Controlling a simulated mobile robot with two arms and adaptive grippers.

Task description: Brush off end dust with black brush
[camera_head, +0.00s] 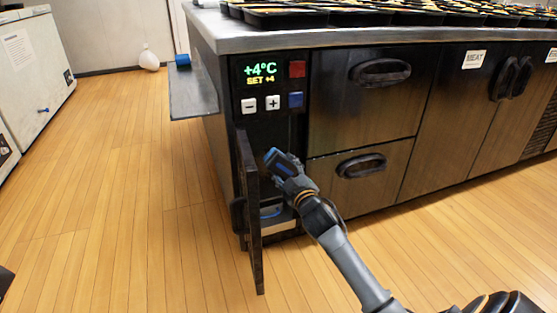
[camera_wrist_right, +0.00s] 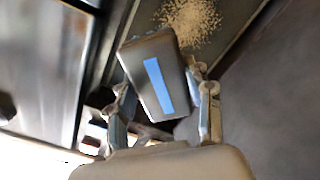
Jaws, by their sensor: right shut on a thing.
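My right gripper (camera_head: 293,178) is in front of the counter's open end compartment, beside its open door. In the right wrist view, its two fingers (camera_wrist_right: 164,105) are shut around a dark block with a blue stripe (camera_wrist_right: 152,72), which looks like the black brush. A patch of tan dust (camera_wrist_right: 190,20) lies on a dark surface just beyond the brush. I cannot tell whether the brush touches it. The dust is hidden in the head view. My left gripper is not in view.
The open compartment door (camera_head: 249,215) stands just left of my right gripper. Drawers with dark handles (camera_head: 361,165) are to the right. A side shelf (camera_head: 192,95) juts out at the left, carrying a small blue object (camera_head: 183,61). The wooden floor on the left is clear.

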